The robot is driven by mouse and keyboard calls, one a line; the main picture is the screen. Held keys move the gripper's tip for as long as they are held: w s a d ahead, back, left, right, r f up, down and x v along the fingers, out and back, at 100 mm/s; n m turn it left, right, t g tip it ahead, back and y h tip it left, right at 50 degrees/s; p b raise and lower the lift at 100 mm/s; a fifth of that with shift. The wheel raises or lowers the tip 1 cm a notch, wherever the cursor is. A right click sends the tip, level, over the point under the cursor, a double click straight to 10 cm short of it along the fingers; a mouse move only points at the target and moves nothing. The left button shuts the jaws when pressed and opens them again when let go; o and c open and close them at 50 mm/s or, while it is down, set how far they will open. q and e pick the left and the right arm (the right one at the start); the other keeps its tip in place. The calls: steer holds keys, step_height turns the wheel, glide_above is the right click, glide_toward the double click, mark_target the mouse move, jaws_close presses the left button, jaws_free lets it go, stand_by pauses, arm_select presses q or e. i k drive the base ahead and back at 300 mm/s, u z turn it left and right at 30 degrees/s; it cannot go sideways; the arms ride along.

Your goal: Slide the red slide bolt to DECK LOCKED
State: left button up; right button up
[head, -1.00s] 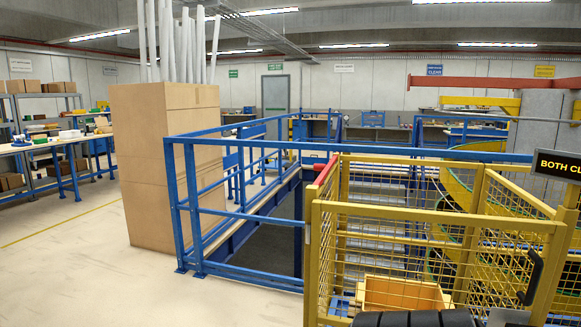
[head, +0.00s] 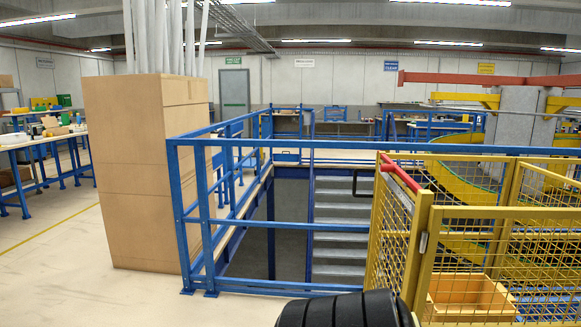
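No part is clearly recognisable as the red slide bolt, and no DECK LOCKED marking is readable. A short red bar (head: 401,173) lies along the top of the yellow mesh cage's left side; I cannot tell whether it belongs to the bolt. The yellow cage (head: 416,265) stands at the right, with a small grey fitting (head: 424,243) on its near corner post. Neither gripper is in view.
Blue railings (head: 245,287) surround a floor opening with grey steps (head: 340,237). A tall cardboard box (head: 125,175) stands left of them. An orange bin (head: 470,296) sits behind the cage mesh. The floor at left is clear.

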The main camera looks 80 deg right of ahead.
mark_target(391, 166)
steer(key=i, duration=0.1)
steer(key=z, duration=2.55)
steer(key=i, duration=1.8)
steer(key=z, duration=0.8)
steer(key=i, duration=1.15)
steer(key=z, duration=1.25)
